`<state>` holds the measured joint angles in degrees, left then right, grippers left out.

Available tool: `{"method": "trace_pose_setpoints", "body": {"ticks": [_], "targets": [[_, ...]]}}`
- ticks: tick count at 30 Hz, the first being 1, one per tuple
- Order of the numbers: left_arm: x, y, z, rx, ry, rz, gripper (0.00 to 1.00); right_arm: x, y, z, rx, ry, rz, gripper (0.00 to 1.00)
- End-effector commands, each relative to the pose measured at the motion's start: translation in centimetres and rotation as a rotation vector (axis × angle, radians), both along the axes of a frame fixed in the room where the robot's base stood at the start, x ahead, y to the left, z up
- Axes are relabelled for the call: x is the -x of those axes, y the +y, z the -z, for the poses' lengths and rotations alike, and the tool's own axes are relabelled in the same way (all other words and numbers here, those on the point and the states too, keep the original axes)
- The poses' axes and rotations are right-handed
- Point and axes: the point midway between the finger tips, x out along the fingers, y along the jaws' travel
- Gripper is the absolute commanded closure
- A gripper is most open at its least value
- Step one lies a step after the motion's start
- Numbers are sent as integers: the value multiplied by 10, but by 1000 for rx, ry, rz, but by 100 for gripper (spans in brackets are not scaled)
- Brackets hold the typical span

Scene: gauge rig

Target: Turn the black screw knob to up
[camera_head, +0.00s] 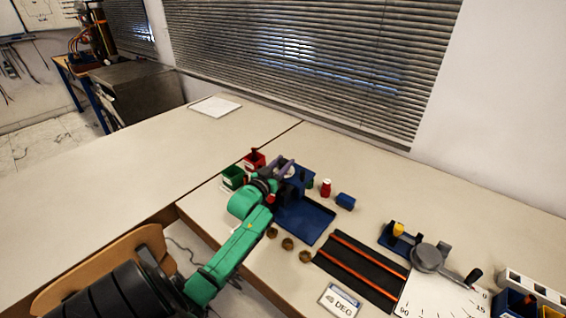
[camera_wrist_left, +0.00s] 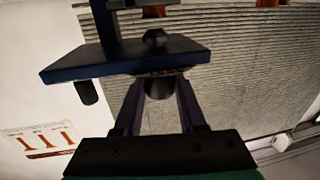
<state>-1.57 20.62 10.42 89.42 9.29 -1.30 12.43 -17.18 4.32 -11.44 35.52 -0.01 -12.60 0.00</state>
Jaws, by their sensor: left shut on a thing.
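My left gripper (camera_head: 284,167) is at the blue stand (camera_head: 306,222), at the back left of the rig on the table. In the left wrist view its two purple-grey fingers (camera_wrist_left: 160,92) are shut on the black screw knob (camera_wrist_left: 158,87), a dark round piece by the edge of a blue plate (camera_wrist_left: 125,60). A second dark peg (camera_wrist_left: 86,92) shows at the left of that plate. In the head view the knob cannot be made out behind the gripper and arm. My right gripper is not in view.
Red (camera_head: 255,160) and green (camera_head: 233,177) bins stand left of the stand. A red-and-white bottle (camera_head: 326,187) and a blue block (camera_head: 345,201) are to its right. Several brass rings lie in front, near a black mat with orange rails (camera_head: 360,268). A dial gauge (camera_head: 428,257) stands further right.

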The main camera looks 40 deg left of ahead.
Motion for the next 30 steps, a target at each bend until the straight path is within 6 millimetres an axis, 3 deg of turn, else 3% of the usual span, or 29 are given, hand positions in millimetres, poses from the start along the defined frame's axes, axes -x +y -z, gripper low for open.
{"method": "trace_pose_setpoints", "body": {"ticks": [4, 12, 25, 26, 27, 28, 30], "targets": [[-1, -1, -5, 13, -9, -105, 100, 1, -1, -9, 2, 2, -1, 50], [0, 1, -3, 9, -13, -289, 100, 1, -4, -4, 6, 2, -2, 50], [0, 0, -2, 2, 0, -331, 100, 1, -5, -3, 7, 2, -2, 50], [0, -1, -2, 2, 0, -331, 56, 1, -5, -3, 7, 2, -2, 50], [0, -1, -2, 2, 0, -330, 41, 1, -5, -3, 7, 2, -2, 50], [0, -1, -2, 2, 1, -330, 30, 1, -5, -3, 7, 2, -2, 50], [0, -1, -2, 2, 2, -330, 30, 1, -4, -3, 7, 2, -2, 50]]}}
